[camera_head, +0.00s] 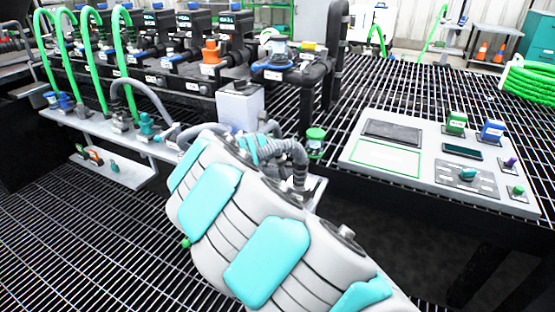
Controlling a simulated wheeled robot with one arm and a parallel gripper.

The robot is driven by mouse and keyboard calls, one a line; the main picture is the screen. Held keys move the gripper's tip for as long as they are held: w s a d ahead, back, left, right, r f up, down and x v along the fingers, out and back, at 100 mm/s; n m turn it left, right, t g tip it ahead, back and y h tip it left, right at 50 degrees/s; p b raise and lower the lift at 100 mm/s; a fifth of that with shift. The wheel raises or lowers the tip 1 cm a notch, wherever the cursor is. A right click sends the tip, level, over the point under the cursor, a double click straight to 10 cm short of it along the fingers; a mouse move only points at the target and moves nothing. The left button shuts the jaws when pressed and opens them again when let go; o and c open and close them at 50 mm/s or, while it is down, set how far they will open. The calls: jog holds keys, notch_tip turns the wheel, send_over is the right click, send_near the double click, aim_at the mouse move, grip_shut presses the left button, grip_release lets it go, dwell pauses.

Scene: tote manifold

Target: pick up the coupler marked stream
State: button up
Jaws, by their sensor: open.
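I cannot read the marking "stream" on anything; the labels are too small. Labelled coupler-like parts are a green block (457,122) and a blue block (493,130) on the light panel (405,190) at the right. A green-capped part (315,139) stands left of that panel. Blue fittings (64,103) and a teal fitting (146,126) stand on the grey shelf (88,126) at the left. My white arm with turquoise pads fills the lower middle. My gripper is not visible; the arm hides part of the bench behind it.
A black pipe manifold with an orange valve (211,56) and a blue valve (280,56) runs across the back. Green hoses (88,60) arch at the left. A coiled green hose (530,78) lies at far right. Black grating (400,88) around the panel is mostly clear.

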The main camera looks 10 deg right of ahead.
jog(key=shift+c, duration=0.4)
grip_shut()
dwell(0.9)
